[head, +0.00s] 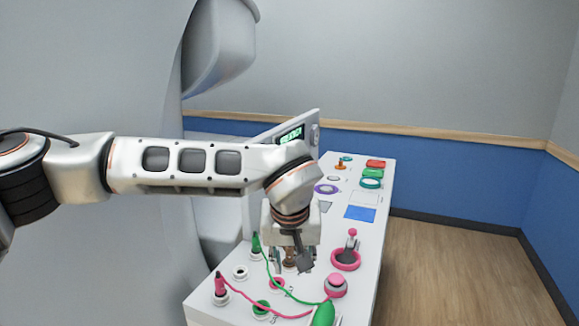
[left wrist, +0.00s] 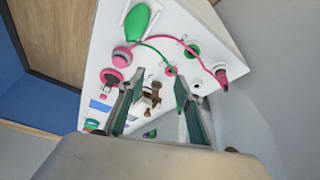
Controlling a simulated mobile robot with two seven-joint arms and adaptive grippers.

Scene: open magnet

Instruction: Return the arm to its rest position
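My left arm reaches in from the left in the head view, and its gripper (head: 291,264) points down over the near part of a white panel table (head: 205,302). In the left wrist view the two fingers of this gripper (left wrist: 160,78) stand apart, so it is open. A brown and white fitting (left wrist: 152,97) shows between the fingers. I cannot tell whether they touch it. In the head view the gripper partly hides this fitting. My right gripper is not in view.
Pink and green plugs with cords, among them a pink plug (head: 220,286) and a green bulb (head: 323,314), lie around the gripper. A pink-ringed joystick (head: 346,258) stands to its right. A display (head: 291,134) rises behind. The wooden floor (head: 460,265) at right is clear.

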